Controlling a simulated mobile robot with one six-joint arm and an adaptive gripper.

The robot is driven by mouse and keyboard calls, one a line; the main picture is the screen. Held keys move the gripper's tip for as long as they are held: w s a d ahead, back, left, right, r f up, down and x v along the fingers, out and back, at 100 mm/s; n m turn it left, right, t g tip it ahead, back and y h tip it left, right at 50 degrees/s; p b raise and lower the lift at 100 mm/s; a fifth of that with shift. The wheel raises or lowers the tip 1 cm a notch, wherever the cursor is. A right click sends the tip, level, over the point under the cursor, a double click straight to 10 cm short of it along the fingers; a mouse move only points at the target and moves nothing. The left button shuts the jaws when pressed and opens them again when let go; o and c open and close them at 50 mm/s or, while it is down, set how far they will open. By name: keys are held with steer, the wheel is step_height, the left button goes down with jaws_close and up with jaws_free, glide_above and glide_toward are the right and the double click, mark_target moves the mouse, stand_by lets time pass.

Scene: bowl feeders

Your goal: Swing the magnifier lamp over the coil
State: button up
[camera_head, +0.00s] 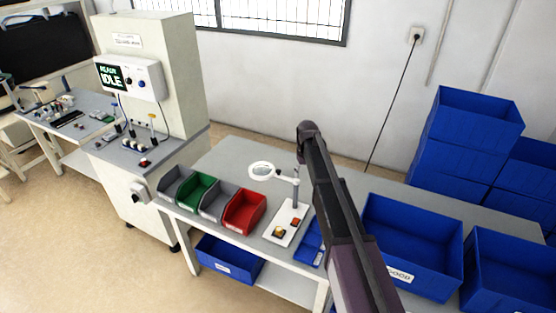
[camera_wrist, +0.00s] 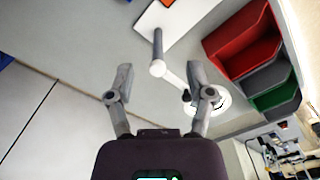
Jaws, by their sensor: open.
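The magnifier lamp (camera_head: 261,170) is a white ring with a clear lens on a short arm from a grey post (camera_head: 296,190). Its ring points left, away from the white base plate (camera_head: 291,210). A small dark and yellowish piece, probably the coil (camera_head: 279,232), sits on the plate's front part. In the wrist view my gripper (camera_wrist: 160,82) is open and empty. The post (camera_wrist: 157,45) top and lamp arm show between and beyond the fingers. The lamp ring (camera_wrist: 222,101) is partly behind the right finger. My arm hides the gripper in the head view.
A small red piece (camera_head: 295,222) is on the plate. Grey, green and red bins (camera_head: 245,212) stand left of it on the bench. A small blue tray (camera_head: 311,243) lies right of the plate, and large blue crates (camera_head: 413,245) stand farther right. The bench behind the lamp is mostly clear.

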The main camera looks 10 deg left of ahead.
step_height(320, 180, up, 5)
steer(key=n+p, duration=0.2)
steer(key=p, duration=0.2)
glide_above(279, 170)
steer(key=shift+a+r, duration=0.1)
steer(key=shift+r, duration=0.15)
steer(key=shift+f, duration=0.25)
step_height(279, 170, down, 13)
steer(key=b, duration=1.3)
steer(key=shift+f+b, duration=0.2)
steer(key=shift+b, duration=0.15)
steer(key=shift+c, duration=0.2)
jaws_close()
